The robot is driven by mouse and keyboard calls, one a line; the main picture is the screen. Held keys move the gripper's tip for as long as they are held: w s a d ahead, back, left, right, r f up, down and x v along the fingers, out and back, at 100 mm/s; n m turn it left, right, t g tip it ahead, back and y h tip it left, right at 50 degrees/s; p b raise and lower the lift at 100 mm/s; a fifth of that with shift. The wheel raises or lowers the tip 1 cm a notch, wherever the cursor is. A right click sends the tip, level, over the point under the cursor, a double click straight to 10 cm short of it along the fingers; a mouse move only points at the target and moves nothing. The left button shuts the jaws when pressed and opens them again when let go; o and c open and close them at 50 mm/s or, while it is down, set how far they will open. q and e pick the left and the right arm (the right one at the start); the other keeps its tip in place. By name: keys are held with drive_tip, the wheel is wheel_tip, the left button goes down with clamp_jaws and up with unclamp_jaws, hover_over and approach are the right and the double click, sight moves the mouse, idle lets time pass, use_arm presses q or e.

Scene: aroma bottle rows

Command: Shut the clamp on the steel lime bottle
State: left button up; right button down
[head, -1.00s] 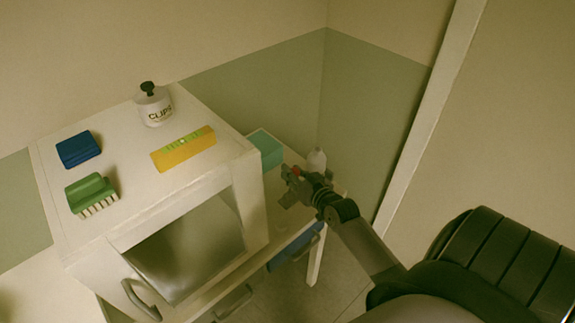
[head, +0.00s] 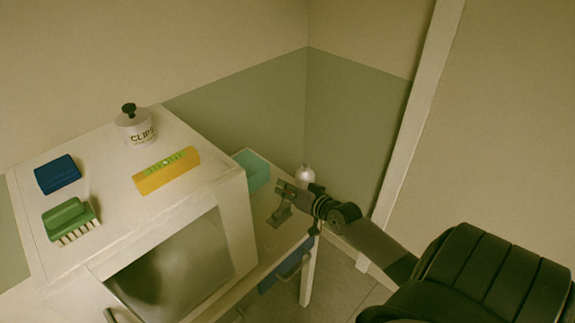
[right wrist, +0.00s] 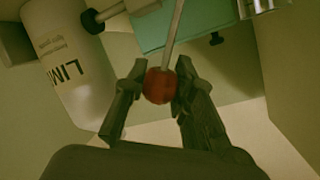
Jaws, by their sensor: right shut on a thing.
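The lime bottle (head: 305,174) stands in the corner beyond my right gripper (head: 284,202). In the right wrist view the bottle (right wrist: 70,70) is at the left, pale, with black "LIM" lettering visible. A red ball knob (right wrist: 159,86) on a thin metal rod (right wrist: 174,38), apparently the clamp's handle, is between the fingers of my right gripper (right wrist: 157,90), which are shut on it. A black clamp tip (right wrist: 93,21) is at the bottle's side; I cannot tell whether it touches. My left gripper is not in view.
A teal box (head: 253,170) stands beside the white cabinet (head: 215,190). On the cabinet top are a clips jar (head: 135,130), a yellow level (head: 167,171), a blue block (head: 57,174) and a green brush (head: 69,216). Walls close off the corner behind the bottle.

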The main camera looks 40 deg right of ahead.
drive_tip(key=c, duration=1.3)
unclamp_jaws()
drive_tip(key=shift+s, duration=0.1)
drive_tip(key=v, duration=1.1)
drive_tip(key=shift+s+r, duration=0.25)
drive_tip(key=shift+s, duration=0.05)
drive_tip(key=shift+a, duration=0.15)
